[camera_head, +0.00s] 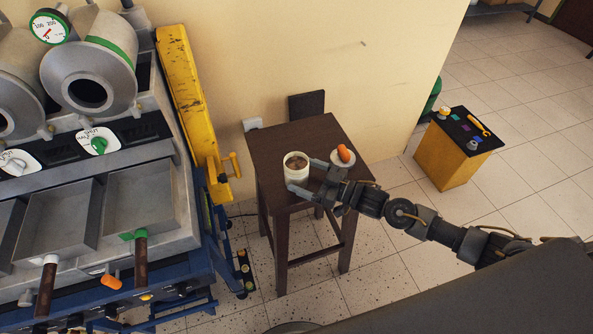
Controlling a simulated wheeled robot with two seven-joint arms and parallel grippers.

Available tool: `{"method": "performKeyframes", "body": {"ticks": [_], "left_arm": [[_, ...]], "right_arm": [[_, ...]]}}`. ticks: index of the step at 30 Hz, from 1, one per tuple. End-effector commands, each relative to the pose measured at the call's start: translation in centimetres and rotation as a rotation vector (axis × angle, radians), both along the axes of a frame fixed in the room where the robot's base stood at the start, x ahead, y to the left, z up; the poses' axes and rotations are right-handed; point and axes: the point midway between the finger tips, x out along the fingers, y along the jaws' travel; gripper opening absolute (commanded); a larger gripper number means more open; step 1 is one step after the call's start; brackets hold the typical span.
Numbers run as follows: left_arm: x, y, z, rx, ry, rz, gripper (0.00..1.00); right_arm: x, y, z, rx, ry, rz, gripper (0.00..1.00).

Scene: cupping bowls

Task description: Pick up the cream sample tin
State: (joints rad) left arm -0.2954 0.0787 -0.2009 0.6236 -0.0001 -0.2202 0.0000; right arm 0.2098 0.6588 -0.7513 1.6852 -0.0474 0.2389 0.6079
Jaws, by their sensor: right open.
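My right gripper (302,174) reaches in from the right, open. One finger is at the tin's far right side and the other at its near side, so the tin's right part lies between or just ahead of the fingertips. I cannot tell whether they touch it. My left gripper is not in view.
A white dish (336,162) with an orange object (344,153) sits on the stool behind my right gripper. A roasting machine with metal trays (142,195) and a yellow post (190,100) stand left. A yellow box (448,160) stands right on open tiled floor.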

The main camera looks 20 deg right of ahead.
Motion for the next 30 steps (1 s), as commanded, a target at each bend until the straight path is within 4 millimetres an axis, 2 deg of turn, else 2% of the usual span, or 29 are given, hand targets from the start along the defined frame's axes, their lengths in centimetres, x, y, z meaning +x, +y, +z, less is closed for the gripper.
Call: {"method": "performKeyframes", "body": {"ticks": [1,6,14,26,30], "left_arm": [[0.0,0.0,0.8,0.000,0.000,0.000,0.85],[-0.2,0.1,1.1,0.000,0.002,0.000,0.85],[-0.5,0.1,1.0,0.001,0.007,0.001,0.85],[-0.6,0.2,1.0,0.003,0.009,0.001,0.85],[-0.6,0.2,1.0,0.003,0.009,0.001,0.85]], "right_arm": [[0.4,0.8,0.4,0.001,0.000,0.000,0.85],[1.6,2.0,0.1,0.000,0.000,-0.001,0.85],[1.8,2.2,-0.1,-0.001,0.001,0.000,0.85],[1.8,2.2,-0.1,-0.001,0.001,0.000,0.34],[1.8,2.2,0.0,0.001,-0.001,-0.001,0.33]]}}
